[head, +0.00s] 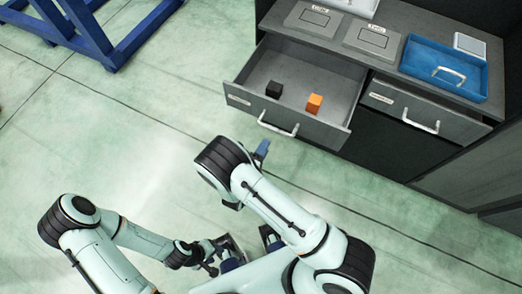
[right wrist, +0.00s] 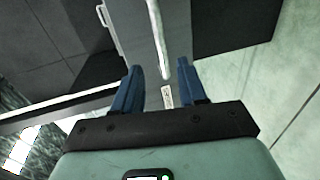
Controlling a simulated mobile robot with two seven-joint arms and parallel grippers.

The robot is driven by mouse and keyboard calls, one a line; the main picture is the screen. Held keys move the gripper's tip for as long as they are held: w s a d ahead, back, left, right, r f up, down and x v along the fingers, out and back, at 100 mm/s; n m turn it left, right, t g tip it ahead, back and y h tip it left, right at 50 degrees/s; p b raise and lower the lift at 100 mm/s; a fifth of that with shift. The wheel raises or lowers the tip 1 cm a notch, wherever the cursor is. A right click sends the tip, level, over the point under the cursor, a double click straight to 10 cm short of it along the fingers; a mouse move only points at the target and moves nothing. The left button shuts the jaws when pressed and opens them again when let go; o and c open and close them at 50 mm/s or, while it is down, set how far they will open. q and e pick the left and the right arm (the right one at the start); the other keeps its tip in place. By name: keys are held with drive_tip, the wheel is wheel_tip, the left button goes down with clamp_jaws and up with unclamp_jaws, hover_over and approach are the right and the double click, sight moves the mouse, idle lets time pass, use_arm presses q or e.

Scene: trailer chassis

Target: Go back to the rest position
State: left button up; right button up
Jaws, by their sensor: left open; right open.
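My left gripper (head: 232,251) is low in the head view, over the floor and close to my own body; nothing shows in it. Of my right gripper, only a blue finger part (head: 262,150) shows in the head view, beside my right arm's elbow, on the floor side of the open drawer (head: 338,139). The right wrist view shows both blue fingers of the right gripper (right wrist: 157,80) apart, with nothing between them. A pale handle (right wrist: 156,35) lies beyond the fingertips, apart from them.
The open drawer holds a black cube (head: 274,89) and an orange cube (head: 314,103). A shut drawer (head: 390,99) is to its right. A blue tray (head: 420,57) sits on the cabinet top. A blue frame (head: 98,42) stands at the upper left. The floor between is clear.

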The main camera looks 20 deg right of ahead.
use_arm(q)
drive_tip(key=shift+s+a, duration=0.15)
drive_tip(key=shift+a, duration=0.15)
use_arm(e)
drive_tip(key=shift+s+a, duration=0.15)
idle(0.3)
drive_tip(key=s+d+f+m+g+y+p, duration=0.2)
drive_tip(key=s+f+m+g+y, duration=0.4)
drive_tip(key=f, duration=0.5)
use_arm(q)
drive_tip(key=r, duration=0.1)
drive_tip(key=w+r+p, duration=0.1)
drive_tip(key=r, duration=0.2)
drive_tip(key=shift+w+r+p, duration=0.15)
drive_tip(key=shift+w+p, duration=0.2)
drive_tip(key=shift+w, duration=0.05)
use_arm(e)
drive_tip(key=s+a+r+m+g+y, duration=0.1)
drive_tip(key=s+a+m+g+y, duration=0.1)
drive_tip(key=s, duration=0.6)
drive_tip(key=s+a+r+m+g+y, duration=0.1)
drive_tip(key=s+a+m+g+y, duration=0.2)
drive_tip(key=s+y, duration=0.4)
drive_tip(key=shift+s+a+m+y, duration=0.3)
drive_tip(key=shift+s+a+m, duration=0.3)
drive_tip(key=shift+s+a, duration=0.35)
drive_tip(key=shift+w, duration=0.15)
